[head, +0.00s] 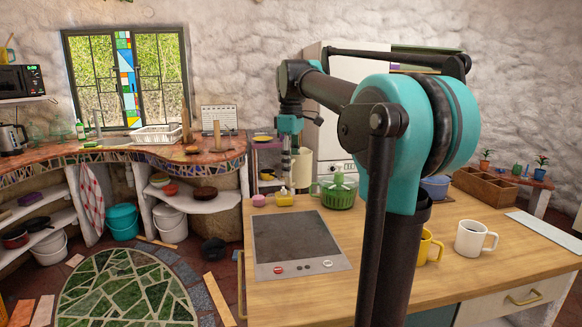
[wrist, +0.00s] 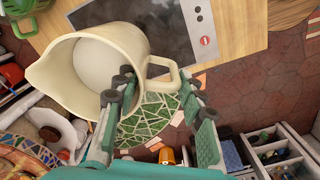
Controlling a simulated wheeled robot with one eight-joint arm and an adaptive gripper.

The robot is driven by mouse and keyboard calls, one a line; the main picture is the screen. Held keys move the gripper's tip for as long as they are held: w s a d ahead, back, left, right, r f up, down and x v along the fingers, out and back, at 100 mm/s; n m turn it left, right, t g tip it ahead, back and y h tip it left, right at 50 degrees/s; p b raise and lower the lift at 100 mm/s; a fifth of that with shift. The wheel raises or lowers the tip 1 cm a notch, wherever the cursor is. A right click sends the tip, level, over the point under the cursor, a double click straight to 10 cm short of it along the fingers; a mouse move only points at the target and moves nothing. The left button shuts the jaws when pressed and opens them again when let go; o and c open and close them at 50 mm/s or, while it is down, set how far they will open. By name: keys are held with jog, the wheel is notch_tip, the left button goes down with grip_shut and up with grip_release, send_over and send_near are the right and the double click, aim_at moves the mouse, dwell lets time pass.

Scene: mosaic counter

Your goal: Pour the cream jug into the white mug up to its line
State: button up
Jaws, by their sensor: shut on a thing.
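The cream jug (wrist: 45,75) fills the upper left of the wrist view, with its mouth and pale contents showing and its spout pointing left. My gripper (wrist: 156,80) is shut on the jug at its handle side. In the head view my gripper (head: 288,150) holds the jug (head: 302,166) in the air beyond the wooden counter; its tilt is hard to tell there. The white mug (head: 470,239) stands upright on the counter at the right, well apart from the jug.
A yellow mug (head: 428,246) stands left of the white mug, partly behind my arm. A green pot (head: 337,194), a small yellow pot (head: 285,198) and a hob (head: 290,240) are on the counter. A wooden box (head: 485,187) is at the far right.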

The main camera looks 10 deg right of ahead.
grip_shut()
jog(key=shift+w+d, duration=0.15)
jog(key=shift+d, duration=0.15)
jog(key=w+d+f+m, duration=0.2)
jog(key=d+m, duration=0.4)
jog(key=d, duration=0.6)
jog(key=w+d+f+m, duration=0.2)
jog(key=d+m, duration=0.4)
jog(key=d, duration=0.5)
jog(key=s+d+f+m, duration=0.1)
jog(key=s+d+m, duration=0.2)
jog(key=d, duration=0.5)
jog(key=s+d+f+m, duration=0.2)
jog(key=d+m, duration=0.3)
jog(key=d, duration=0.4)
jog(key=s+d+f+m, duration=0.1)
jog(key=s+d+m, duration=0.2)
jog(key=d, duration=0.6)
jog(key=shift+s+f+m, duration=0.25)
jog(key=shift+s+m, duration=0.1)
jog(key=shift+m, duration=0.15)
